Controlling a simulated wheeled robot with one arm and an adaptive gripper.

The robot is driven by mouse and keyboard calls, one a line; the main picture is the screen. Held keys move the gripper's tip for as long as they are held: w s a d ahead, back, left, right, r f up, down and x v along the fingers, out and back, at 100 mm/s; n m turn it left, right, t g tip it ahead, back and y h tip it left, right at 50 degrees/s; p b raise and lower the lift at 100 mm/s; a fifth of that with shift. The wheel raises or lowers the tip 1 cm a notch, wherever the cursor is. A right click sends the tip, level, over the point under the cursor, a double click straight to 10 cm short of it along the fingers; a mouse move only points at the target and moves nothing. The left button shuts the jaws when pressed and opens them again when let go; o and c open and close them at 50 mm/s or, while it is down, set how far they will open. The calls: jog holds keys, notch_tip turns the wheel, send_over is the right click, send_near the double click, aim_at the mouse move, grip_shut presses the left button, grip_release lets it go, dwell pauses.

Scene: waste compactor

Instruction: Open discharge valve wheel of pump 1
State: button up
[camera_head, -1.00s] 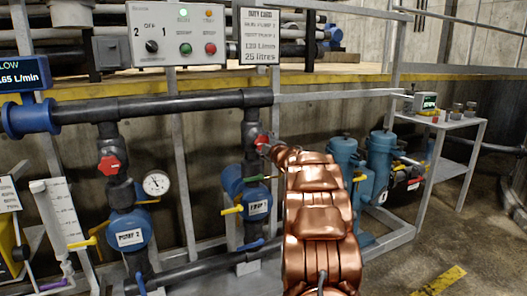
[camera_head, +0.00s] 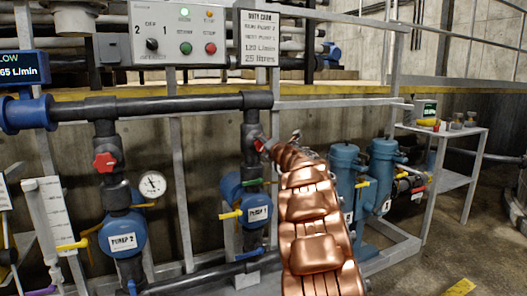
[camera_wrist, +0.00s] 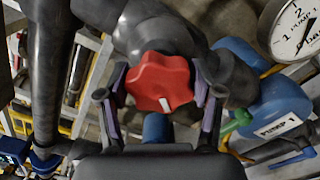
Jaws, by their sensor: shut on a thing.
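The red discharge valve wheel of pump 1 (camera_head: 260,145) sits on the dark vertical pipe above the blue pump 1 (camera_head: 254,212). It is mostly hidden by my arm in the head view. In the wrist view the red lobed wheel (camera_wrist: 158,80) is large and central, with a white mark on its lower rim. My gripper (camera_wrist: 160,88) has one finger on each side of the wheel and is shut on it. In the head view my gripper (camera_head: 269,147) is small at the end of the copper arm, at the wheel.
Pump 2 (camera_head: 122,238) stands to the left with its own red wheel (camera_head: 104,162) and a round gauge (camera_head: 153,184). A thick horizontal pipe (camera_head: 170,104) runs above. Blue cylinders (camera_head: 345,165) and a small table (camera_head: 455,133) stand to the right.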

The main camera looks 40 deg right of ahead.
jog(key=n+b, duration=0.3)
jog(key=n, duration=0.3)
jog(key=shift+f+b, duration=0.2)
jog(key=shift+b, duration=0.1)
jog(key=n+b, duration=0.3)
jog(key=n, duration=0.3)
jog(key=shift+a+r+n, duration=0.1)
jog(key=shift+a+n, duration=0.05)
jog(key=shift+n, duration=0.25)
jog(key=n+b, duration=0.2)
jog(key=n, duration=0.7)
jog(key=shift+b, duration=0.3)
jog(key=shift+w+a+n+b, duration=0.1)
jog(key=shift+n+b, duration=0.3)
jog(key=shift+n, duration=1.6)
jog(key=o, duration=1.1)
jog(key=shift+o, duration=0.2)
